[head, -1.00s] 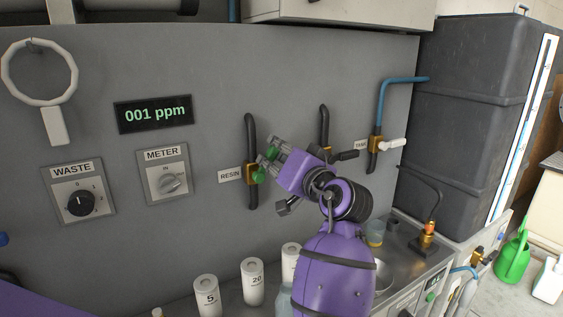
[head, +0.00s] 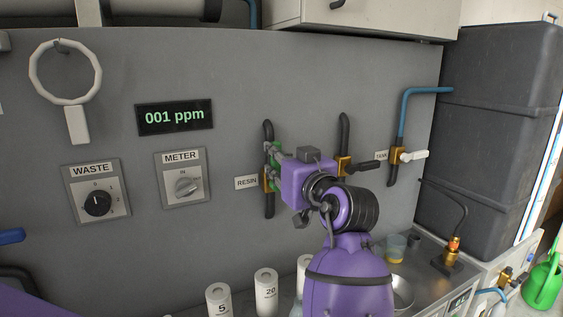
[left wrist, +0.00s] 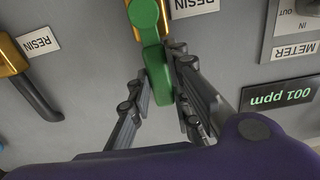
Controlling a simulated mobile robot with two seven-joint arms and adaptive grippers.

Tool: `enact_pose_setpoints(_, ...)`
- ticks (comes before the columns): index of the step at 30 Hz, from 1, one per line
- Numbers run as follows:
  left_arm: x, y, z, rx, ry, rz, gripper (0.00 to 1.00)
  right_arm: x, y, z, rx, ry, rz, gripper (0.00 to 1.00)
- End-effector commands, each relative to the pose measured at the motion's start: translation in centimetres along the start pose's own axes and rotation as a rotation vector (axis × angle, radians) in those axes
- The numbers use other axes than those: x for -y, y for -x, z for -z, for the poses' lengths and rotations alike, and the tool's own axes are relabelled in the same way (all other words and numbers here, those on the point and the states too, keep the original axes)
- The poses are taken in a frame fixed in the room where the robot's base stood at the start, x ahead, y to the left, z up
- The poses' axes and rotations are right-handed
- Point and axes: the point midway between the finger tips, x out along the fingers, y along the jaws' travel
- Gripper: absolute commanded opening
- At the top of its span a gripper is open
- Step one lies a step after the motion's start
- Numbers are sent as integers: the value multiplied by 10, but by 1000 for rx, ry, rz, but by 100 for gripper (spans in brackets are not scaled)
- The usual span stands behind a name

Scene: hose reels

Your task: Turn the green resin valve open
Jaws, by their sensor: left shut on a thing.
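The green resin valve handle (head: 274,155) is on the grey panel, on a brass body (head: 265,182) in a dark vertical pipe, right of a RESIN label (head: 246,183). The handle points up, nearly in line with the pipe. My left gripper (head: 272,154) reaches it from the right and is shut on it. In the left wrist view, which is upside down, the green handle (left wrist: 157,70) runs between the fingers (left wrist: 160,95) from the brass body (left wrist: 148,5). The purple gripper hides part of the valve in the head view. My right gripper is not in view.
A second valve with a black lever (head: 366,167) is close right of my gripper. A tank valve with a white lever (head: 413,155) is farther right. Numbered white bottles (head: 266,292) stand below. WASTE (head: 97,203) and METER (head: 187,186) knobs are to the left.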

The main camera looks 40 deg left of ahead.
Motion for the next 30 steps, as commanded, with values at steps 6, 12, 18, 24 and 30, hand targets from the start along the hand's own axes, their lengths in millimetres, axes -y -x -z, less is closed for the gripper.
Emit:
enact_pose_setpoints(6,0,0,0,2,13,0,0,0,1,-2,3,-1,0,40)
enact_pose_setpoints(12,0,0,0,2,13,-1,0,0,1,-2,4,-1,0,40)
enact_pose_setpoints(18,0,0,0,1,11,0,38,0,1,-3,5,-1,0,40)
enact_pose_setpoints(24,0,0,0,1,9,0,38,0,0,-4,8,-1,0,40)
enact_pose_setpoints(30,-1,11,-1,2,8,-3,38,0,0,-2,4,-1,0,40)
